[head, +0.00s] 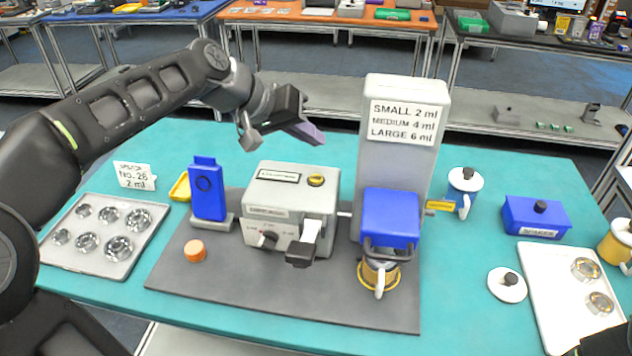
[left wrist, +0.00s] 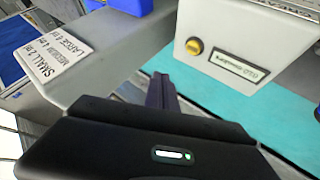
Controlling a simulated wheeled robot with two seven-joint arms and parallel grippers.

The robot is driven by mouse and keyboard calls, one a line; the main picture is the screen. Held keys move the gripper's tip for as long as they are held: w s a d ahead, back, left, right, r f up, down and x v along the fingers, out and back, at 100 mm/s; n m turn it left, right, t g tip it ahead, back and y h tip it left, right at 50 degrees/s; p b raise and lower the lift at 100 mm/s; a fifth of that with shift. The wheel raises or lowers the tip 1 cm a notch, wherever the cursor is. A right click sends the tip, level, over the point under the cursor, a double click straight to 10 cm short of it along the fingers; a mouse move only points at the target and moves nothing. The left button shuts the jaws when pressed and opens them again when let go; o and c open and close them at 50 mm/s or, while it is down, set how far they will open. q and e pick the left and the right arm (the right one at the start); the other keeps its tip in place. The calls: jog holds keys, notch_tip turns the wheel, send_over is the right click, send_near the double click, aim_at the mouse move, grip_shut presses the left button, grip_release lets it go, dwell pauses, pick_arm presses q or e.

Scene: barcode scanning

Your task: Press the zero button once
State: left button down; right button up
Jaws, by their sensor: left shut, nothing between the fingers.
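The grey machine (head: 290,215) stands on the dark mat, with a small yellow button (head: 316,180) on its top beside a label plate (head: 279,175). The button carries no legible word, so I cannot tell for sure that it is the zero button. The left wrist view shows the yellow button (left wrist: 194,46) and the label plate (left wrist: 239,67) too. My left gripper (head: 314,136) is shut and empty, above and behind the machine's top, apart from the button. Its purple-grey fingers show in the left wrist view (left wrist: 162,93).
A tall grey dispenser (head: 402,110) with a size sign and blue block (head: 391,212) stands right of the machine. A blue stand (head: 208,193) and orange cap (head: 195,251) are left. Trays (head: 62,262) (head: 545,290) lie at both sides. The mat (head: 300,305) is clear in front.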

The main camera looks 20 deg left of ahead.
pick_arm(q)
jog(key=b, duration=0.3)
send_over(311, 179)
notch_tip(311, 179, down, 5)
jog(key=shift+f, duration=0.1)
jog(key=shift+f+b, duration=0.55)
jog(key=shift+b, duration=0.1)
dwell(1.2)
jog(key=shift+f+b, duration=0.4)
jog(key=shift+b, duration=0.05)
jog(key=shift+d+f+b, duration=0.1)
jog(key=shift+f+b, duration=0.35)
dwell(0.6)
dwell(0.4)
jog(key=shift+r+p, duration=0.6)
jog(key=shift+r, duration=0.3)
jog(key=shift+r+p, duration=1.85)
jog(key=shift+r, duration=0.65)
